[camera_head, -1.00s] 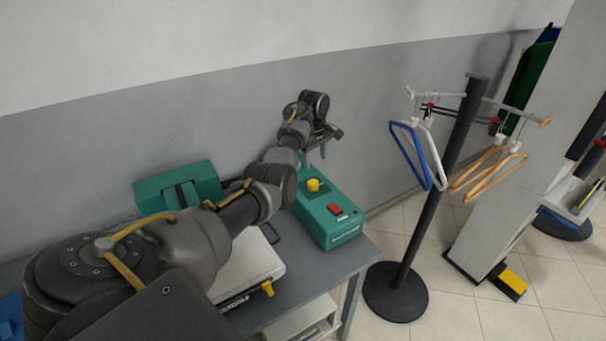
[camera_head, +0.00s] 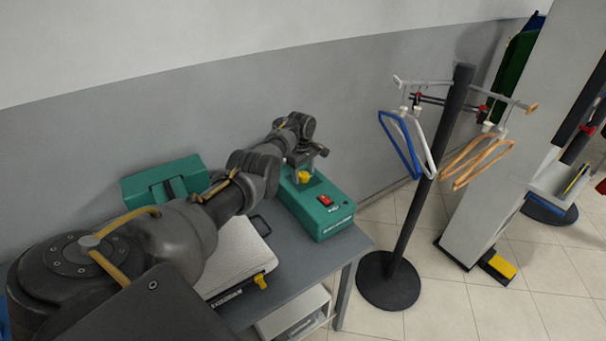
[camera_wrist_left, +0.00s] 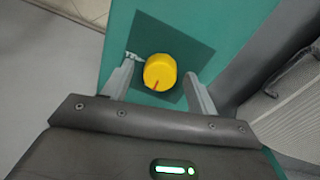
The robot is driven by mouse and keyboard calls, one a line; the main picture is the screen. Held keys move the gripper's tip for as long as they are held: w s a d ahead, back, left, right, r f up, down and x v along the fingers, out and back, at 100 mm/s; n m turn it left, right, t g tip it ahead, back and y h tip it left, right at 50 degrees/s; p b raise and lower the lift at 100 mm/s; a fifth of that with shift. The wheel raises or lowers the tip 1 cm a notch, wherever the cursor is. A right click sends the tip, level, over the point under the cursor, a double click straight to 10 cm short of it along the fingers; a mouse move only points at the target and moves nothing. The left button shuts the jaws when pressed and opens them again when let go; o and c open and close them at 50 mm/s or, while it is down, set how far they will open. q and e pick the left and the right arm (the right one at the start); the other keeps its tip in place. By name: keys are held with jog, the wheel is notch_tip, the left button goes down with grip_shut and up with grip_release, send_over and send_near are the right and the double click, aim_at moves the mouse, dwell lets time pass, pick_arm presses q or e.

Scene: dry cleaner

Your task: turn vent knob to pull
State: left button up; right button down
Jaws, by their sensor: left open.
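The yellow vent knob (camera_head: 305,177) stands on top of the green box (camera_head: 325,212) on the grey table. In the left wrist view the knob (camera_wrist_left: 160,72) shows from above, with a red mark on its lower edge, on a dark square plate. My left gripper (camera_head: 304,168) is above the box, pointing down at the knob. In the left wrist view its open fingers (camera_wrist_left: 160,80) stand on either side of the knob, with gaps on both sides. Lettering beside the knob is partly hidden by the left finger. My right gripper is not in view.
A red switch (camera_head: 325,200) is on the same box. A white ribbed board (camera_head: 243,255) and a second green box (camera_head: 162,182) share the table (camera_head: 345,245). A black stand (camera_head: 425,190) with hangers is to the right.

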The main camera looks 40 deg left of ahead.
pick_arm(q)
jog(key=shift+f, duration=0.1)
jog(key=c, duration=1)
